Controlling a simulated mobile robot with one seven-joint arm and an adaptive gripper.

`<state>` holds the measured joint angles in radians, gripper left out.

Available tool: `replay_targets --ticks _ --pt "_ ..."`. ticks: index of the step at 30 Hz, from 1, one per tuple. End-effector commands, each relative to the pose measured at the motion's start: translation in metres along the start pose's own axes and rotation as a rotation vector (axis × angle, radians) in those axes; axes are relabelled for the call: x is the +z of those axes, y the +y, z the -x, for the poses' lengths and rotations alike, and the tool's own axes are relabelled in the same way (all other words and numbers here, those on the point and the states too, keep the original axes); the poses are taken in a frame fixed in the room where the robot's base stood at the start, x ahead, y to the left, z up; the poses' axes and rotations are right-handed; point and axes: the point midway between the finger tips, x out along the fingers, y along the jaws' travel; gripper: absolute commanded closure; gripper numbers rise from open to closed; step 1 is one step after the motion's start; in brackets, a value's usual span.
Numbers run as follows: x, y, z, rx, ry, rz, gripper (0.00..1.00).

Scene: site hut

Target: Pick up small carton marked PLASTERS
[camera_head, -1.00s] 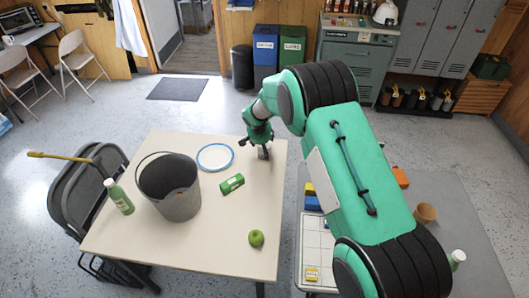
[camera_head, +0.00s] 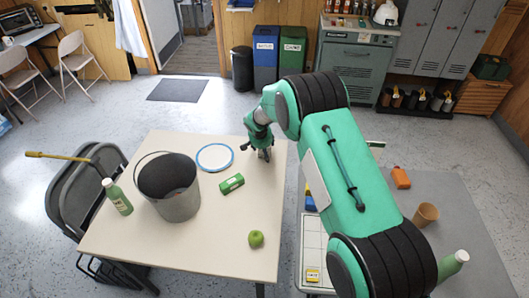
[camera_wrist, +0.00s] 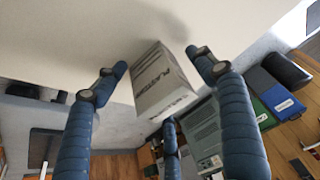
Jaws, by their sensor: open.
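The small white carton marked PLASTERS (camera_wrist: 163,84) shows in the wrist view, with dark lettering on its faces. It is at the table surface, near the far right edge of the table. My gripper (camera_wrist: 160,72) is open, with its blue fingers spread on both sides of the carton and a third finger at its lower side. I see gaps between the side fingers and the carton. In the head view my gripper (camera_head: 262,150) is low over the table's far right corner and mostly hides the carton.
The cream table (camera_head: 190,245) also holds a grey bucket (camera_head: 170,190), a blue-rimmed plate (camera_head: 214,157), a green box (camera_head: 231,183), a green apple (camera_head: 256,239) and a green bottle (camera_head: 118,197). A grey surface on the right holds a brown cup (camera_head: 426,214) and an orange bottle (camera_head: 401,177).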

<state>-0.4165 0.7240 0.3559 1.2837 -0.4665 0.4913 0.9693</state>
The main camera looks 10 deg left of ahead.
Motion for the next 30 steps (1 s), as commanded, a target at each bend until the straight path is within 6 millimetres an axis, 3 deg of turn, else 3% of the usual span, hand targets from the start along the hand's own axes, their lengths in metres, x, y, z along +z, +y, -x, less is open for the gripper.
replay_targets --ticks 7,15,16,30 --pt "0.0002 0.0 0.0 0.0 0.0 0.0 0.32" --pt "0.0003 0.0001 -0.0001 0.0 0.0 0.0 0.85" --pt "0.0003 0.0001 -0.0001 0.0 0.0 0.0 0.88" --pt "-0.0007 0.0 0.0021 0.0 0.0 0.0 0.89"
